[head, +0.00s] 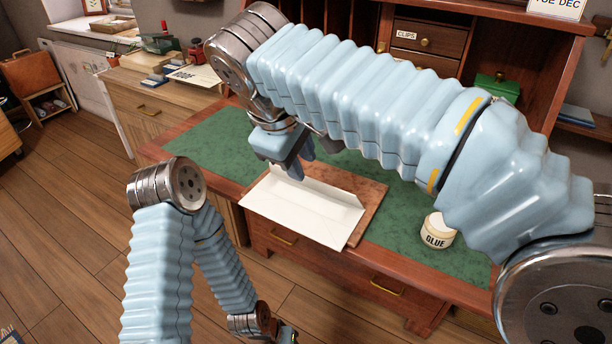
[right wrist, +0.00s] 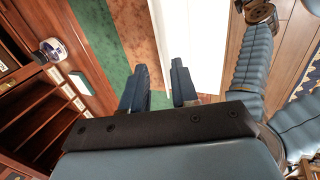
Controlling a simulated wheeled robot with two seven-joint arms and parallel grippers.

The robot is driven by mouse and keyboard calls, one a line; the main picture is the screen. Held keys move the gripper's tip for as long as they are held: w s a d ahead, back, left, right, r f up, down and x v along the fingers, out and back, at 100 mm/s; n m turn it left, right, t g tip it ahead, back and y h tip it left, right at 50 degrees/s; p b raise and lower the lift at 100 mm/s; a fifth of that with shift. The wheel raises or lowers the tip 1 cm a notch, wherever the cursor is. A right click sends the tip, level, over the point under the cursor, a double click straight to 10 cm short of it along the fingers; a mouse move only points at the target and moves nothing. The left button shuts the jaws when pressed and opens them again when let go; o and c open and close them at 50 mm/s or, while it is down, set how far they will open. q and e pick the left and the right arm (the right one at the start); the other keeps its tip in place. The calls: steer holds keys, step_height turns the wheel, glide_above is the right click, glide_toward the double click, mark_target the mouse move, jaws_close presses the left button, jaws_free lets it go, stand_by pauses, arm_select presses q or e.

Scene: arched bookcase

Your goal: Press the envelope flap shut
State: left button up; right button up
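A white envelope (head: 300,212) lies on a brown wooden board (head: 370,190) on the green-topped desk. Its flap (head: 335,190) runs along the far long edge and looks raised; how far it stands up is hard to tell. My right gripper (head: 302,172) points down over the far left part of the envelope, by the flap. In the right wrist view, the two fingers of the right gripper (right wrist: 160,85) are apart with nothing between them, and the envelope (right wrist: 190,40) shows beyond.
A glue pot (head: 438,233) stands on the green desk top (head: 215,150) right of the board. Behind rises the bookcase with drawers (head: 428,38) and a green box (head: 497,86). My right arm spans above the desk and hides part of it. Green surface is free left of the board.

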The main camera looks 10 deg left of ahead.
mark_target(312, 184)
steer(key=shift+x, duration=2.35)
steer(key=shift+c, duration=0.4)
jaws_close()
